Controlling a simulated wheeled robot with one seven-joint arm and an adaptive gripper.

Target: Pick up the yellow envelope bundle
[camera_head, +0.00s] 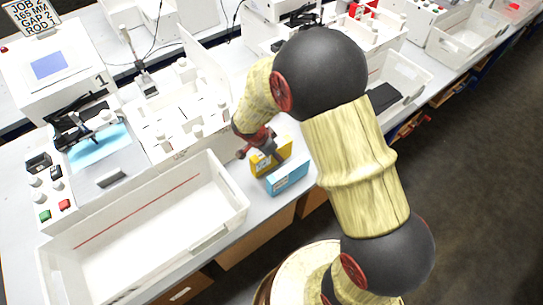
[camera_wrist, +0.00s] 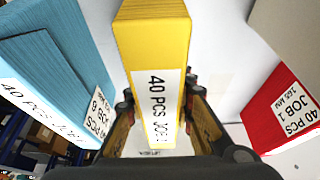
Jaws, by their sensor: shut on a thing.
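The yellow envelope bundle (camera_wrist: 153,45) stands between the two fingers of my gripper (camera_wrist: 158,108) in the wrist view. It bears a white label reading "40 PCS JOB". In the head view the yellow bundle (camera_head: 270,157) is on or just above the bench, partly hidden by my gripper (camera_head: 262,143). My gripper is shut on it. I cannot tell whether the bundle is clear of the bench.
A blue bundle (camera_head: 288,177) stands close in front of the yellow one, and left of it in the wrist view (camera_wrist: 50,50). A red bundle (camera_wrist: 282,110) is at the right. A large white tray (camera_head: 243,207) lies left on the bench, beside the plotter machine (camera_head: 50,66).

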